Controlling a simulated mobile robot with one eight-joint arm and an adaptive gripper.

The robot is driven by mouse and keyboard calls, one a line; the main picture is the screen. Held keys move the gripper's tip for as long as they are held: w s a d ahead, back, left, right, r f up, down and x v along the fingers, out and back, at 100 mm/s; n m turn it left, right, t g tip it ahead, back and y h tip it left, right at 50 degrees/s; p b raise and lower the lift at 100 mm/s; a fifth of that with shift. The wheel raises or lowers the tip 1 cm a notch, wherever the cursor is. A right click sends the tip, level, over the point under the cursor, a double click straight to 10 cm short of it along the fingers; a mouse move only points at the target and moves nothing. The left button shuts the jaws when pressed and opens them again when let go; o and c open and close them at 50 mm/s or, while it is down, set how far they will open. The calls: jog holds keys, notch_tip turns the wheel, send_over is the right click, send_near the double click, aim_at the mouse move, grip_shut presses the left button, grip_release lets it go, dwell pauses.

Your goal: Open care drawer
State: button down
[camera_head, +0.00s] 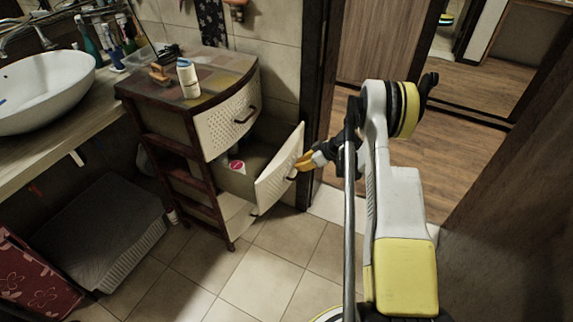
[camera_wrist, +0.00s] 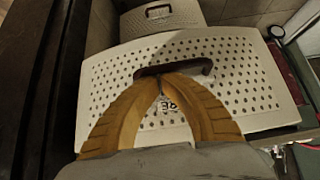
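The cabinet (camera_head: 138,88) is a dark red-brown drawer unit with pale perforated drawer fronts. Its middle drawer (camera_head: 279,170) is pulled well out, and a white and pink container (camera_head: 237,167) shows inside. My gripper (camera_head: 303,164) is at the front of this drawer, at its dark handle (camera_head: 292,175). In the wrist view, the yellow fingers of my gripper (camera_wrist: 160,82) come together at the handle (camera_wrist: 200,66) on the perforated drawer front (camera_wrist: 240,82). The fingertips look closed around the bar. The top drawer (camera_head: 228,120) is shut.
A white bottle (camera_head: 187,79) and small items stand on the cabinet top. A sink (camera_head: 45,92) is at the left, above a grey basket (camera_head: 98,232). A door frame (camera_head: 318,90) stands right of the open drawer. Tiled floor (camera_head: 275,245) in front is clear.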

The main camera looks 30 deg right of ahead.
jog(key=shift+s+d, duration=0.6)
jog(key=shift+s, duration=0.15)
jog(key=v, duration=1.2)
jog(key=s+a+r+m+g+h, duration=0.1)
jog(key=s+a+r+m, duration=0.15)
jog(key=a+r, duration=0.75)
jog(key=s+a+r+m+h, duration=0.1)
jog(key=s+a+r+h, duration=0.15)
jog(key=a+r, duration=0.7)
jog(key=s+a+r+m, duration=0.2)
jog(key=s+a+r, duration=0.1)
jog(key=s, duration=0.6)
jog(key=s+a+r+m+t+h, duration=0.1)
jog(key=s+a+r, duration=0.2)
jog(key=s+a, duration=0.3)
jog(key=s, duration=0.4)
jog(key=shift+r+m, duration=0.3)
jog(key=shift+m, duration=0.05)
